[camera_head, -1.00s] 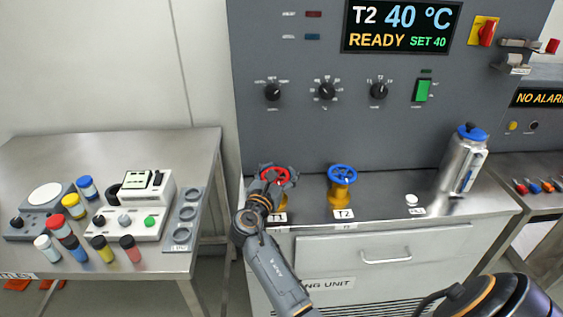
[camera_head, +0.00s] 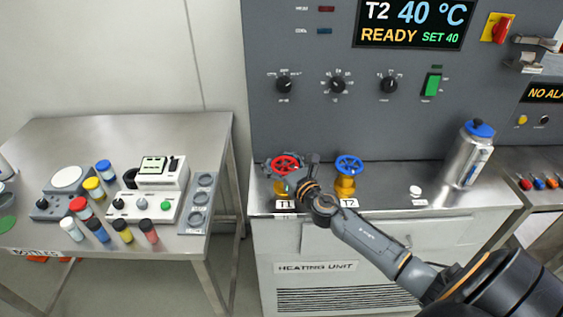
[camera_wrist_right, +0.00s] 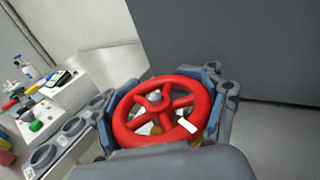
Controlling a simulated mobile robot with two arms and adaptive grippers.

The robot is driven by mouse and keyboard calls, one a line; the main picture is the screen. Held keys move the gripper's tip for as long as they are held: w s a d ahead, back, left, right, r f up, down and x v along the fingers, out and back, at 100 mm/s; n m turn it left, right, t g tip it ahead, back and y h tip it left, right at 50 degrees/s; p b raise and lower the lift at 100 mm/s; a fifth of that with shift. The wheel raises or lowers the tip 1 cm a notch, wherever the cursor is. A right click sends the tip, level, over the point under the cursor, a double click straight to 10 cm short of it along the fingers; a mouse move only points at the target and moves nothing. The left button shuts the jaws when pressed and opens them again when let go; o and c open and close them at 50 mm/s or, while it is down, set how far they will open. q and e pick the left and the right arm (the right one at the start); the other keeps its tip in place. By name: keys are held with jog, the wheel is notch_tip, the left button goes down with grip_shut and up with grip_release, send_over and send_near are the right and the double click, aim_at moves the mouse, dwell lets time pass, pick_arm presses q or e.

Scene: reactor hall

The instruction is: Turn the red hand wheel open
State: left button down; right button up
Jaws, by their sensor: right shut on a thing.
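The red hand wheel (camera_head: 285,164) sits on a yellow valve body at the left of the heating unit's steel top, above the T1 label (camera_head: 285,205). In the right wrist view the red wheel (camera_wrist_right: 127,112) fills the middle, with a white mark on its rim at the lower right. My right gripper (camera_head: 289,170) is shut on the wheel, and its blue-grey fingers lie on opposite sides of the rim. My right arm reaches in from the lower right and hides part of the valve. My left gripper is not in view.
A steel flask (camera_head: 468,158) and a small white disc (camera_head: 415,190) are further right. A side table (camera_head: 130,128) at left carries several bottles and instruments. The panel reads T2 40 °C, READY.

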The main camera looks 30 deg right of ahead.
jog(key=n+y+b, duration=0.1)
jog(key=y+b, duration=0.1)
jog(key=b, duration=0.1)
jog(key=a+n+g+y+b, duration=0.1)
jog(key=n+y+b, duration=0.1)
jog(key=y+b, duration=0.1)
jog(key=n+y+b, duration=0.2)
jog(key=b, duration=0.1)
jog(key=shift+s+a+f+g+y, duration=0.1)
jog(key=shift+a+f+g+y, duration=0.1)
jog(key=shift+g+y, duration=0.15)
jog(key=shift+s+a+r+n+g+y+b, duration=0.1)
jog(key=shift+a+r+n+g+y+b, duration=0.15)
jog(key=shift+n+y+b, duration=0.4)
jog(key=shift+m, duration=0.25)
jog(key=o, duration=1.2)
jog(key=shift+v, duration=3.7)
